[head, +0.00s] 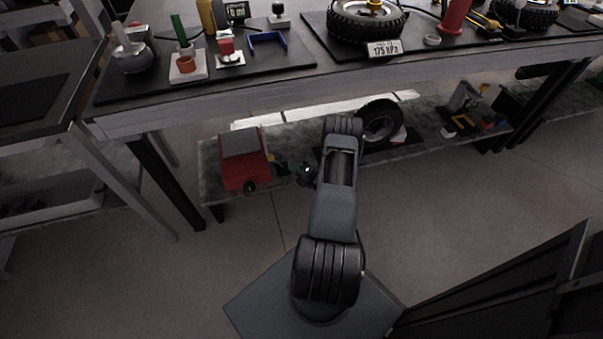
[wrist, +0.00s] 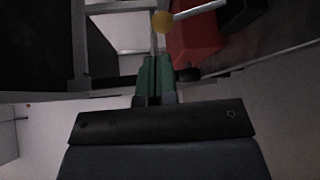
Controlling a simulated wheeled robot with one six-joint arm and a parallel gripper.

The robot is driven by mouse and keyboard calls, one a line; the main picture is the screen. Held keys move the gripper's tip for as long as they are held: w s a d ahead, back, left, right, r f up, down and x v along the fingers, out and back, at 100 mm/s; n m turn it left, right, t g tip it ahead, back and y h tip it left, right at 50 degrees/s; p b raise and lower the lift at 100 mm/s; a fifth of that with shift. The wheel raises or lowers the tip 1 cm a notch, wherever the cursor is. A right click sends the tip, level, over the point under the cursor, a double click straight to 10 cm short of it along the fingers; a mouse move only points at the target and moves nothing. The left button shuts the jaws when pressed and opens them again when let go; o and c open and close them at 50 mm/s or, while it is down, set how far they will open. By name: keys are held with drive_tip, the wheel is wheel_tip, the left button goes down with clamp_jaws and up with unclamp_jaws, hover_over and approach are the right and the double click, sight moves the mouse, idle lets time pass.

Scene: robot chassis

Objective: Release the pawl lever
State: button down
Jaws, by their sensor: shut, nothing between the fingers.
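A thin pale rod with a yellow ball knob (wrist: 163,21) shows at the top of the wrist view, in front of a red box (wrist: 195,45); I take it for the pawl lever. In the head view the red box (head: 245,172) with a grey top stands on the low shelf, and a small yellowish bit shows at its right side. My gripper (wrist: 155,62) has green fingers, shut and empty, pointing toward the knob. I cannot tell whether they touch it. In the head view my gripper (head: 303,171) is small and dark, just right of the red box.
The workbench (head: 215,91) with tools overhangs the low shelf (head: 214,181). A black tyre (head: 380,122) stands on the shelf right of my arm, with a small machine (head: 466,101) farther right. A bench leg (head: 172,185) stands at left. The floor in front is clear.

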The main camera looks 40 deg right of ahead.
drive_tip(key=w+a+f+b, duration=0.1)
drive_tip(key=w+b, duration=0.1)
drive_tip(key=w, duration=0.5)
drive_tip(key=shift+w, duration=0.25)
drive_tip(key=shift+a, duration=0.1)
